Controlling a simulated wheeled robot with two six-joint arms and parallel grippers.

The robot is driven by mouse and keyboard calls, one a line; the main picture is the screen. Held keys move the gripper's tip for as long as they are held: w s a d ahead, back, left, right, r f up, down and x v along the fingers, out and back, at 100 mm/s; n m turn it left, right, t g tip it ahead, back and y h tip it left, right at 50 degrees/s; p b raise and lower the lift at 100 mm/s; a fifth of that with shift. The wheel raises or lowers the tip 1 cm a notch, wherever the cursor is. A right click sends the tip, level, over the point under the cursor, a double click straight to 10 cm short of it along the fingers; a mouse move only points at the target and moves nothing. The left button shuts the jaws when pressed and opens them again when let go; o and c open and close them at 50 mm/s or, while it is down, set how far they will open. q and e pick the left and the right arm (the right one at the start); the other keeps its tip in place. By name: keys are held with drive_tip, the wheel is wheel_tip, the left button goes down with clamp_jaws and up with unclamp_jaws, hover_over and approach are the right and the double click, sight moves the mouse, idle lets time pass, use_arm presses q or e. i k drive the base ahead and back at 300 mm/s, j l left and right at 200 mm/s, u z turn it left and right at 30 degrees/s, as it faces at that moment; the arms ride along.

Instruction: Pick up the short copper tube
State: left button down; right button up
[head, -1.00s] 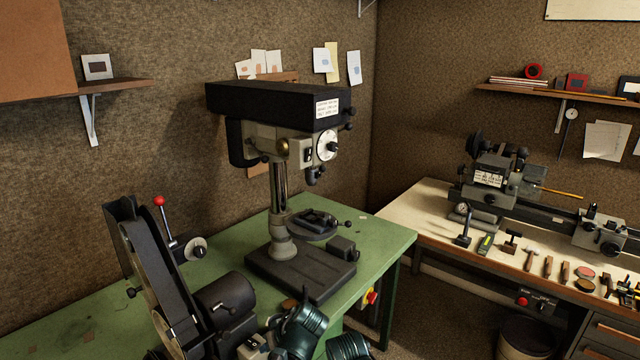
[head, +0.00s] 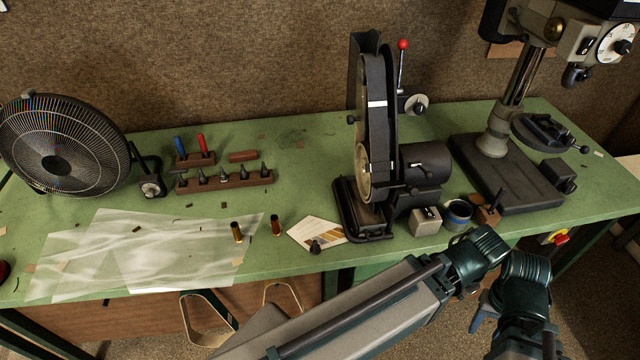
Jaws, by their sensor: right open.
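Two small upright tubes stand on the green bench in the head view. My right gripper (head: 480,315) shows only in small part beside the arm, in front of the bench edge. It is open and well apart from the tubes. My left gripper is not in view.
A clear plastic sheet (head: 130,255) lies left of the tubes, and a card (head: 314,232) lies right of them. A belt sander (head: 377,130), a small round tin (head: 458,214) and a drill press (head: 500,140) stand further right. A fan (head: 62,145) stands at left.

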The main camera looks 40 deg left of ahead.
sight(275, 225)
drive_tip(key=u, duration=1.9)
